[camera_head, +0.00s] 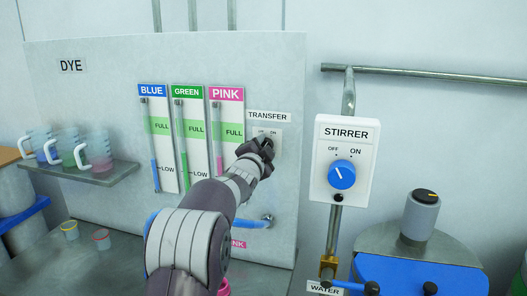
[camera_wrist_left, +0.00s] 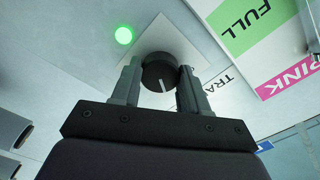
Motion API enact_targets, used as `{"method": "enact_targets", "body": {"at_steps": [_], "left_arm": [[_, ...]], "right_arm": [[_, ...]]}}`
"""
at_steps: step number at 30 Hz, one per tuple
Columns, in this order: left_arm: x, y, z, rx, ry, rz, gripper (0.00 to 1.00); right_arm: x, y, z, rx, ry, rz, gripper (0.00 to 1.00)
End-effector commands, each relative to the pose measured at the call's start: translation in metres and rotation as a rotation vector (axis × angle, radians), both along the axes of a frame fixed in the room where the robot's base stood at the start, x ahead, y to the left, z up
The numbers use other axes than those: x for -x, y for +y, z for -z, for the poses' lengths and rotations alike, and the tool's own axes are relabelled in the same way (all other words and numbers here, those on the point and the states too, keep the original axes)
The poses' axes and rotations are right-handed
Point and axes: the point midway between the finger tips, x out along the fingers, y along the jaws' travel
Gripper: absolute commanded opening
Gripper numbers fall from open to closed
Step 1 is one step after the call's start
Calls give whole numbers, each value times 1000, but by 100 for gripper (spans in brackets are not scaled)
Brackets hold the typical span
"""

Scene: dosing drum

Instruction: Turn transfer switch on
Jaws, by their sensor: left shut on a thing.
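The transfer switch has a white plate (camera_head: 273,134) under the TRANSFER label (camera_head: 269,116) on the dye panel. In the left wrist view its round black knob (camera_wrist_left: 160,72) with a white pointer line sits between the fingers, and a green light (camera_wrist_left: 124,35) glows beside the plate. My left gripper (camera_head: 262,148) reaches to the plate and hides most of the switch in the head view. In the left wrist view the gripper (camera_wrist_left: 160,84) is shut on the knob, one finger on each side. The right gripper is not in view.
The stirrer box (camera_head: 346,158) with a blue knob hangs to the right of the panel. Blue, green and pink gauges (camera_head: 189,140) stand left of the switch. Jugs (camera_head: 96,150) stand on a shelf at the left. A blue-topped drum (camera_head: 412,278) is at lower right.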

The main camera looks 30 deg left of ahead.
Motion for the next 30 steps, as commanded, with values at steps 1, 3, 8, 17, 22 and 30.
{"method": "enact_targets", "body": {"at_steps": [1,3,8,17,22,30], "left_arm": [[0,0,1,-1,3,0,14],[0,0,1,-1,3,0,14],[0,0,1,-1,2,1,60],[0,0,1,0,1,1,70],[15,-4,2,-1,-2,0,70],[83,-20,4,-3,-3,-1,70]], "right_arm": [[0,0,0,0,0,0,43],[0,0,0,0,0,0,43],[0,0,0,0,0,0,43],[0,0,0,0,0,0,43],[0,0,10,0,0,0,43],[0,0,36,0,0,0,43]]}}
